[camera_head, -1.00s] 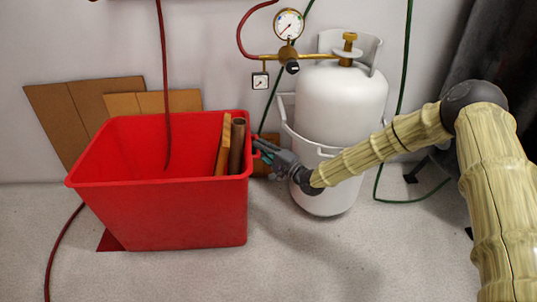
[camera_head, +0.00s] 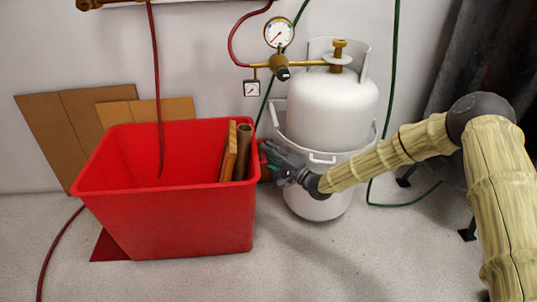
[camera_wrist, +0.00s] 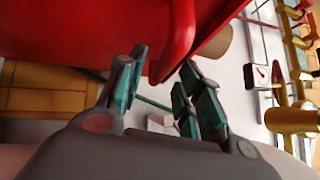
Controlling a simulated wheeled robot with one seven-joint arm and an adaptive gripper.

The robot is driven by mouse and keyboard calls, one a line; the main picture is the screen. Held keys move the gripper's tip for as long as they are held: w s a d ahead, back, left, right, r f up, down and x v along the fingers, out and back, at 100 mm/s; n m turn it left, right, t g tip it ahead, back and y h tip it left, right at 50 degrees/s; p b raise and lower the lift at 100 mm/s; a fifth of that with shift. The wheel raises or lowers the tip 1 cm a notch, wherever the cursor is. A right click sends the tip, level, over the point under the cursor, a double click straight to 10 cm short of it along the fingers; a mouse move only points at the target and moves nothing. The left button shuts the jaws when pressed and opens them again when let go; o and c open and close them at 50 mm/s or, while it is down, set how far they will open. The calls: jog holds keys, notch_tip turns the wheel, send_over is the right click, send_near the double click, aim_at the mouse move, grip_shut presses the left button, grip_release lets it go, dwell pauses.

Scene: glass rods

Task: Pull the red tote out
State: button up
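The red tote (camera_head: 175,222) stands on the floor at the left in the head view. Two brown pieces, a flat board (camera_head: 229,152) and a tube (camera_head: 244,150), stick up inside its right end. My gripper (camera_head: 262,153) is just outside the tote's right wall, near the rim, with its fingers pointing at it. In the wrist view the fingers (camera_wrist: 165,72) are spread apart. The narrow red edge of the tote (camera_wrist: 180,35) shows at the gap between the fingertips. I see no firm contact on it. The inner floor of the tote is mostly hidden.
A white gas tank (camera_head: 333,105) with gauges (camera_head: 279,33) stands right behind my gripper. Brown boards (camera_head: 45,125) lean on the wall. A red hose (camera_head: 157,90) hangs into the tote. A dark red patch (camera_head: 108,248) lies at its left.

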jog(key=v, duration=1.1)
jog(key=shift+s+d, duration=0.25)
jog(key=shift+d, duration=0.05)
jog(key=shift+s+f, duration=0.1)
jog(key=shift+f, duration=0.05)
